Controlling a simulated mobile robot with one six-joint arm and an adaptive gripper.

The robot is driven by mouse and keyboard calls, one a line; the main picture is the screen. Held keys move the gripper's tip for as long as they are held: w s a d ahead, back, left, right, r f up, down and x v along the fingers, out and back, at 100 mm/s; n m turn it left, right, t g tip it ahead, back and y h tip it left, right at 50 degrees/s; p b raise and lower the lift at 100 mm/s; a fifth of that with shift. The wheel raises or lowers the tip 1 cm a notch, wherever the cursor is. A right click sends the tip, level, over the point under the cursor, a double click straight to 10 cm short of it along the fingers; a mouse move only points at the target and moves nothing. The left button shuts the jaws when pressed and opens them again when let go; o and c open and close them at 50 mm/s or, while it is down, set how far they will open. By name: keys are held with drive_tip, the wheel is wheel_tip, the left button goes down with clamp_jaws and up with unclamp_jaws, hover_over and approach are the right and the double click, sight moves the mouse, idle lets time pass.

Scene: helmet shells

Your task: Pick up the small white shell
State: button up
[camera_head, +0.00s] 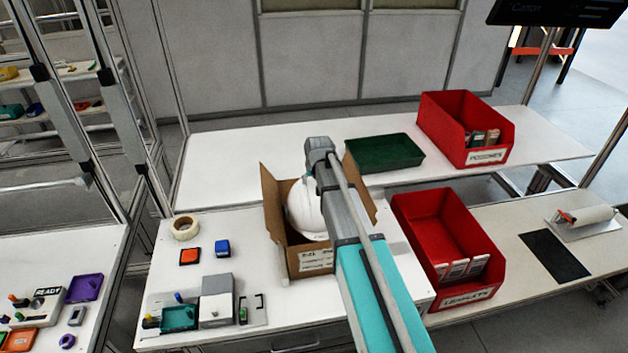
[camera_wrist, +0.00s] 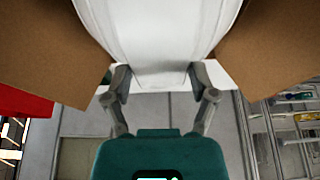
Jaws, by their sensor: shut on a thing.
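The white shell (camera_head: 302,212) is smooth and rounded and sits inside the open cardboard box (camera_head: 307,262) on the white bench. My arm hides its right side in the head view. In the wrist view the shell (camera_wrist: 160,35) fills the top centre, between brown box flaps (camera_wrist: 40,45). My gripper (camera_wrist: 159,80) has a finger on each side of the shell's near edge and is shut on it. My fingertips are hidden behind the arm in the head view. I cannot tell whether the shell is lifted off the box floor.
Two red bins (camera_head: 435,240) (camera_head: 462,125) stand to the right, and a green tray (camera_head: 385,153) lies behind the box. A tape roll (camera_head: 184,228), small coloured blocks and a grey fixture (camera_head: 216,300) are at the left.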

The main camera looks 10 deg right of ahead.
wheel_tip(320, 180, up, 14)
drive_tip(key=p, duration=1.3)
drive_tip(key=shift+f, duration=0.1)
